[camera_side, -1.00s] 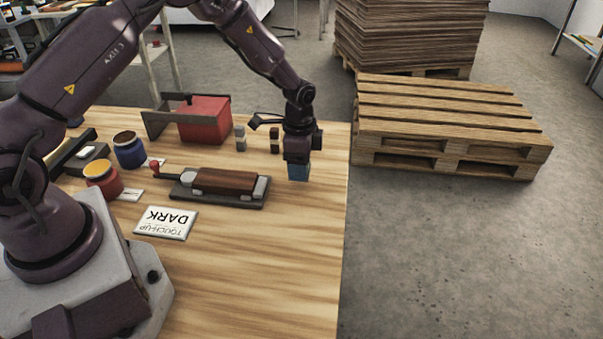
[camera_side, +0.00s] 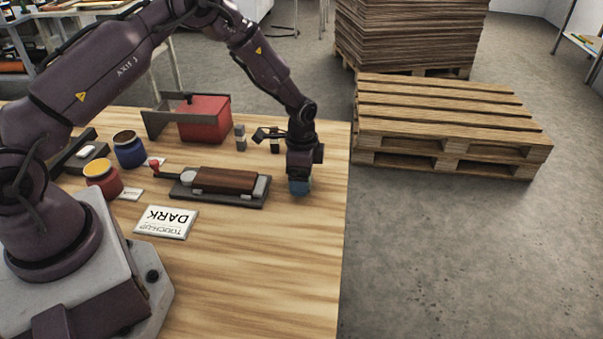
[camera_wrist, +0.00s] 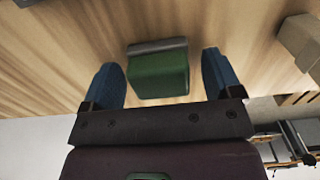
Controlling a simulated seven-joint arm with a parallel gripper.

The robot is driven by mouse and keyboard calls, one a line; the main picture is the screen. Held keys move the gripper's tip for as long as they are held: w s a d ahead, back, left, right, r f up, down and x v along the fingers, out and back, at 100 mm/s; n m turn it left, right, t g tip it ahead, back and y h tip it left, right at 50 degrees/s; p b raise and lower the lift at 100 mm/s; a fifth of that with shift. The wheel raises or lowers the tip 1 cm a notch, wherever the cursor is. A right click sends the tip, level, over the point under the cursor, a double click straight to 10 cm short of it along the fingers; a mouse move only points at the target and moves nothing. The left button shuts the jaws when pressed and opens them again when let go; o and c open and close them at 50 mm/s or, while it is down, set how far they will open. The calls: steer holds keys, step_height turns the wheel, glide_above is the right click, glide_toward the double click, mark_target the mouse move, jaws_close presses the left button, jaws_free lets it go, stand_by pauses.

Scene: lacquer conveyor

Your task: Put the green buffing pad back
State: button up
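The green buffing pad (camera_wrist: 158,73) is a green block with a grey strip along its far edge. In the wrist view it lies over the wooden tabletop, between the two blue fingers of my gripper (camera_wrist: 164,80). The fingers are apart, with a clear gap on the right side of the pad and a narrow one on the left. In the side view my gripper (camera_side: 299,187) points down near the table's right edge, right of the dark tray with the brown block. The pad is hidden there.
The brown block (camera_side: 223,180) sits on a dark tray (camera_side: 244,203). Small blocks (camera_side: 240,138) and a red box (camera_side: 204,119) stand behind. Blue (camera_side: 129,152) and red (camera_side: 104,182) jars and a "TOUCH-UP DARK" card (camera_side: 165,222) are left. The front tabletop (camera_side: 275,270) is clear.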

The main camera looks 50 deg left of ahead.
step_height(320, 180, up, 21)
steer(key=s+d+n+t, duration=0.1)
steer(key=s, duration=0.2)
steer(key=s+d+r+n+t, duration=0.2)
steer(key=s+r+n, duration=0.1)
steer(key=s+r, duration=0.55)
steer(key=s+r+n+t, duration=0.1)
steer(key=s+r+n, duration=0.1)
steer(key=s, duration=0.5)
steer(key=s+d+r+n+t, duration=0.1)
steer(key=s+r+n, duration=0.1)
steer(key=s, duration=0.6)
steer(key=shift+d+r+n+t, duration=0.3)
steer(key=shift+r+n, duration=0.1)
steer(key=shift+n, duration=0.1)
